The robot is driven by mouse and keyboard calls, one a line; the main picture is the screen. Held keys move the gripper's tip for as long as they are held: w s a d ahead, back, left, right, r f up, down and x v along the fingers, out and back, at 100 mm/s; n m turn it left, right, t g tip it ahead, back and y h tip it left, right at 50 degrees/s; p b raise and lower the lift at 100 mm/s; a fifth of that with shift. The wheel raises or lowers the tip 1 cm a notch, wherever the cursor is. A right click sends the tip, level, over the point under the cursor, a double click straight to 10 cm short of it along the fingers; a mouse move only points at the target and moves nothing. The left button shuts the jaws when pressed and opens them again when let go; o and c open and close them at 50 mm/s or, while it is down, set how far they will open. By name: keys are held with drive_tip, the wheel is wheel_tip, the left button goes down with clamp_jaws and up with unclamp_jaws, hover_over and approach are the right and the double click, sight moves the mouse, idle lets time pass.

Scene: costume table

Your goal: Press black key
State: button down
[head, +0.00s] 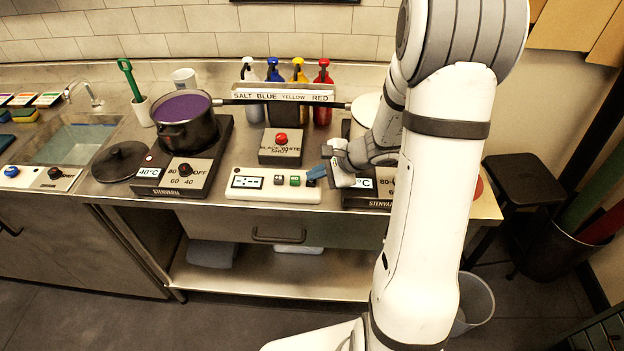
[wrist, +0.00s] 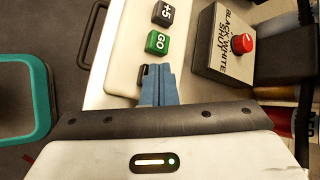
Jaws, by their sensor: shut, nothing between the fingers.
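A white panel (head: 245,192) on the steel table carries a display and a row of keys. A dark key marked "+5" (wrist: 163,13) and a green key marked "GO" (wrist: 157,42) show clearly in the wrist view; both also show in the head view, the dark one (head: 279,180) left of the green one (head: 295,180). A further black key (wrist: 143,76) is partly hidden behind my fingers in the wrist view. My gripper (head: 315,173) is shut and empty, its blue fingertips (wrist: 158,72) at this black key. I cannot tell whether they touch it.
A grey box with a red button (head: 281,139) stands behind the panel. A hob with a purple-filled pot (head: 188,128) is on the left, another hob (head: 366,197) lies under my wrist. Several coloured bottles (head: 298,95) stand at the back.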

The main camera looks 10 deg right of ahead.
sight(315, 182)
drive_tip(key=shift+r, duration=0.15)
drive_tip(key=shift+r+p, duration=0.45)
drive_tip(key=shift+r, duration=0.3)
drive_tip(key=shift+r+p, duration=1.65)
drive_tip(key=shift+r, duration=0.85)
drive_tip(key=s+a+r+n+g+h, duration=0.25)
drive_tip(key=s+a+r+n, duration=0.25)
drive_tip(key=s+r+n, duration=0.55)
drive_tip(key=s+d+r+n+h+b, duration=0.1)
drive_tip(key=s+d+n+h, duration=0.3)
drive_tip(key=s, duration=0.6)
drive_tip(key=shift+s+r+n+h, duration=0.4)
drive_tip(key=shift+r+n, duration=0.2)
drive_tip(key=shift+n, duration=0.25)
